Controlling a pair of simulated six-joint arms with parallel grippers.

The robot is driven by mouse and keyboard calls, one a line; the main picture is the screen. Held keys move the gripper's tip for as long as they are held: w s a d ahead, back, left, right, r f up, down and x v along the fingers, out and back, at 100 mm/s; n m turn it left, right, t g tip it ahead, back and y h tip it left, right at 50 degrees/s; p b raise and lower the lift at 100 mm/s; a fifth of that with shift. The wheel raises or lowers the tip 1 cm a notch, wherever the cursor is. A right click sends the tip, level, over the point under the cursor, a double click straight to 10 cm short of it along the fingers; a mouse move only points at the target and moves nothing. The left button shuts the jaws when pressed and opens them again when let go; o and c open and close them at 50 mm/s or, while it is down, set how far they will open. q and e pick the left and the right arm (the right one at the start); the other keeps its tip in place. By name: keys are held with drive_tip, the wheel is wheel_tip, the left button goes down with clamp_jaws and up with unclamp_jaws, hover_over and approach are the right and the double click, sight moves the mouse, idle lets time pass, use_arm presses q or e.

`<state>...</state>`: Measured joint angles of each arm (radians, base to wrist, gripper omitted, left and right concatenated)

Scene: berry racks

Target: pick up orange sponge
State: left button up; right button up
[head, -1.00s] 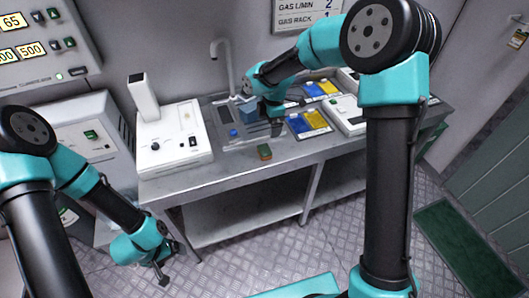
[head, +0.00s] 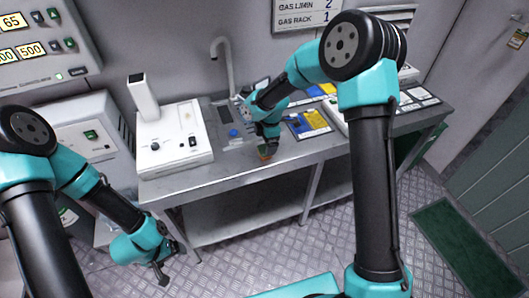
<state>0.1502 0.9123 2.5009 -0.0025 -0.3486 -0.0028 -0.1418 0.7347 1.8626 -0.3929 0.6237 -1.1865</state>
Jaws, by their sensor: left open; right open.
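The orange sponge (head: 264,154), a small block with a green layer, lies on the steel bench near its front edge. My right gripper (head: 265,143) is open, pointing down right above the sponge and partly covering it; I cannot tell whether its fingers are around it. My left gripper (head: 165,271) is open and empty, low in front of the bench's left end, far from the sponge.
A white instrument (head: 172,150) stands on the bench's left part. A faucet (head: 226,65) rises behind. Blue and yellow trays (head: 309,123) lie right of the sponge. The steel bench's front strip (head: 215,172) is clear.

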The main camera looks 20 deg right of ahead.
sight(264, 149)
drive_tip(key=shift+a+f, duration=0.2)
drive_tip(key=shift+f, duration=1)
drive_tip(key=shift+a+f, duration=0.15)
drive_tip(key=shift+f, duration=1)
drive_tip(key=shift+c, duration=0.4)
drive_tip(key=c, duration=0.9)
